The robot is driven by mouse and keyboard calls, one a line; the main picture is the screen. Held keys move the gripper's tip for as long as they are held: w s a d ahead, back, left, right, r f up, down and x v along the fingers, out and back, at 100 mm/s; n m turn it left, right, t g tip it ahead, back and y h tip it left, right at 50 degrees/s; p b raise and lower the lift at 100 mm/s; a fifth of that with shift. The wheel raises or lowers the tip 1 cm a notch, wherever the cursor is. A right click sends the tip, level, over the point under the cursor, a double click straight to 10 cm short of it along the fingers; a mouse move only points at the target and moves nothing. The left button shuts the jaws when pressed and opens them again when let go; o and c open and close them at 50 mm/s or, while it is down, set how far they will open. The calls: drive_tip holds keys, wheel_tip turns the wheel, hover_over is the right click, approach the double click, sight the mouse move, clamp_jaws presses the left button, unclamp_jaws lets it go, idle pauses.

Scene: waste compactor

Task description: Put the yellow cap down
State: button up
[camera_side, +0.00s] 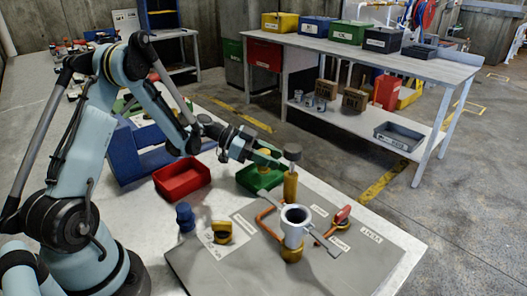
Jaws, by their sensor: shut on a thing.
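My gripper (266,156) is at the end of the arm, pointing right, above the green tray (252,184). It is shut on a small yellow piece, which looks like the yellow cap (264,152); the fingers partly hide it. The cap is held up, close to the left of the brass post with a dark round top (291,184). The exact gap between cap and post cannot be told.
A red tray (182,180) lies left of the green tray.

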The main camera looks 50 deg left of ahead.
drive_tip(key=shift+f, duration=1)
drive_tip(key=shift+f, duration=0.1)
drive_tip(key=o, duration=1.2)
drive_tip(key=shift+a+r, duration=0.1)
drive_tip(key=shift+r, duration=0.1)
drive_tip(key=v, duration=0.7)
drive_tip(key=shift+s+a, duration=0.1)
drive_tip(key=shift+s, duration=0.05)
drive_tip(key=shift+r, duration=0.1)
